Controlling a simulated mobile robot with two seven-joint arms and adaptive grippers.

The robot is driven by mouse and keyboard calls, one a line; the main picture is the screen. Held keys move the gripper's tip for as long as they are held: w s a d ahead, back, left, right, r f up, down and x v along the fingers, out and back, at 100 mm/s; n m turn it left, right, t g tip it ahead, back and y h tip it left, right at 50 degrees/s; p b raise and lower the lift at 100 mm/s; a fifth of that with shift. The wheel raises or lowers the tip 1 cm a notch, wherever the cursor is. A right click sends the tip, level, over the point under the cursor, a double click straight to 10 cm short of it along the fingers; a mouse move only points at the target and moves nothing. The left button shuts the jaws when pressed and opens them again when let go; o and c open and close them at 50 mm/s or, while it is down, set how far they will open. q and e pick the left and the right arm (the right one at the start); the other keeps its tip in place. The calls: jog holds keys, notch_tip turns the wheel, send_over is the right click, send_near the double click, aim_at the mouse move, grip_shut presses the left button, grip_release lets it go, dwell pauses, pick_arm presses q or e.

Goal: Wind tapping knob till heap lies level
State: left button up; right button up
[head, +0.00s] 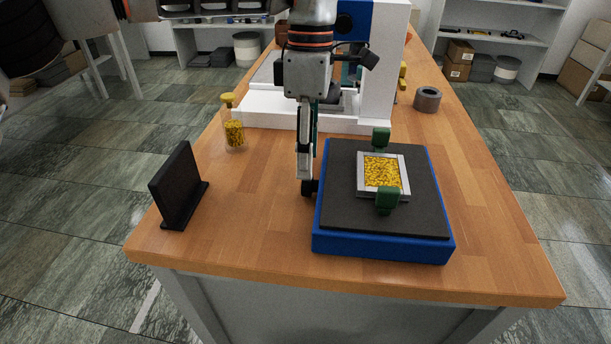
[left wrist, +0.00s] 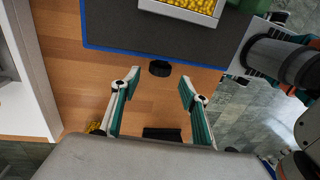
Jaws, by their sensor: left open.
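The tapping table is a blue base (head: 380,246) with a dark grey top. A square light-grey frame (head: 404,188) full of yellow grains (head: 382,171) sits on it between two green clamps (head: 386,200). I cannot tell from here whether the grains lie level. The black round knob (head: 309,188) sticks out from the base's left side; it also shows in the left wrist view (left wrist: 160,68). My left gripper (head: 306,178) points down at the knob. In the left wrist view its open fingers (left wrist: 160,78) stand either side of the knob's line, with no visible grip on it.
A black upright plate (head: 176,186) stands at the front left. A yellow-capped bottle of yellow grains (head: 234,128) stands behind it. A white and blue press (head: 375,70) is behind my left gripper, with a grey ring (head: 428,99) at right. The wood between plate and base is clear.

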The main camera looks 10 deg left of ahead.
aim_at(310, 185)
pick_arm(q)
jog(key=f, duration=0.4)
jog(key=shift+s+f+b, duration=0.3)
jog(key=shift+s+f, duration=0.05)
jog(key=shift+f, duration=0.05)
jog(key=c, duration=1.1)
